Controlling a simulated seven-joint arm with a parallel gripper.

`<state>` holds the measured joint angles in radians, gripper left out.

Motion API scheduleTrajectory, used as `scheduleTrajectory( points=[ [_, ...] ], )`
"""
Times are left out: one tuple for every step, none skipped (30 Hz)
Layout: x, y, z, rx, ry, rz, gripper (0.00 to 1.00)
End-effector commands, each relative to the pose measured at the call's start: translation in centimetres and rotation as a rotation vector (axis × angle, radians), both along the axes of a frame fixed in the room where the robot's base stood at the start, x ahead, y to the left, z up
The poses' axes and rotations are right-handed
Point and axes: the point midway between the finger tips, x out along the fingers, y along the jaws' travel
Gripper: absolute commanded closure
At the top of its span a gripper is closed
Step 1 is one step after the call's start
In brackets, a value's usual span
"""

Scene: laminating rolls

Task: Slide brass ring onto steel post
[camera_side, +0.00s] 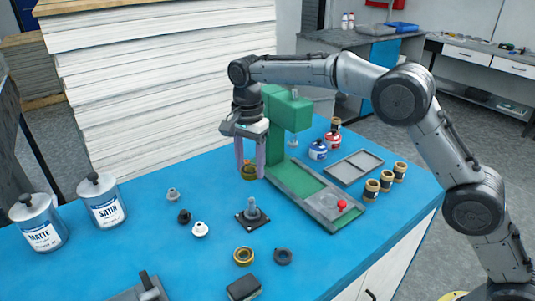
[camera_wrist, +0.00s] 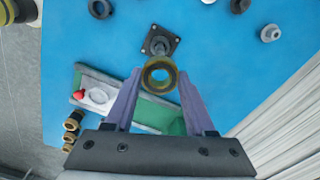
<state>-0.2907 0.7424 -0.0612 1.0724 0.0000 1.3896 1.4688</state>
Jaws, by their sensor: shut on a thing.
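The brass ring (camera_side: 248,171) is held between the fingertips of my gripper (camera_side: 250,168), above the blue table. In the wrist view the ring (camera_wrist: 147,76) sits between the two purple fingers of my gripper (camera_wrist: 160,84), with its hole facing the camera. The steel post (camera_side: 251,208) stands upright on a black square base, below the ring in the side view, with a gap between them. In the wrist view the post (camera_wrist: 158,45) shows just beyond the ring's upper edge, not within its hole.
A green press (camera_side: 290,177) with a red button stands behind and right of the post. Small knobs (camera_side: 200,229) lie left. A grey tray (camera_side: 354,167) and brass rolls (camera_side: 400,172) are at right.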

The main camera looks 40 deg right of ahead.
Motion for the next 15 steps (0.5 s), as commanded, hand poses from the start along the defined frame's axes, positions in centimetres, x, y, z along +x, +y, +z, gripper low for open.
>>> scheduleTrajectory(
  points=[
    [0.0, 0.1, -0.5, 0.000, -0.001, 0.001, 1.00],
    [0.0, 0.1, -0.8, 0.000, -0.001, 0.002, 1.00],
    [0.0, 0.1, -1.1, 0.001, -0.002, 0.002, 1.00],
    [0.0, 0.1, -1.3, 0.001, -0.003, 0.002, 1.00],
    [0.0, 0.1, -1.4, 0.001, -0.003, 0.003, 1.00],
    [-0.1, 0.2, -1.6, 0.001, -0.002, 0.003, 1.00],
    [-0.1, 0.2, -1.8, 0.001, -0.002, 0.003, 1.00],
    [-0.1, 0.2, -1.9, 0.000, -0.001, 0.003, 1.00],
    [-0.1, 0.1, -2.2, 0.001, -0.002, 0.003, 1.00],
    [-0.1, 0.1, -2.4, 0.001, -0.002, 0.003, 1.00],
    [-0.1, 0.1, -2.7, 0.000, -0.001, 0.003, 1.00],
    [-0.1, 0.1, -3.0, 0.000, 0.000, 0.003, 1.00],
    [-0.1, 0.1, -3.3, 0.000, 0.000, 0.003, 1.00],
    [-0.1, 0.1, -3.6, 0.000, -0.001, 0.003, 1.00],
    [-0.1, 0.1, -4.0, 0.000, 0.000, 0.003, 1.00]
  ],
)
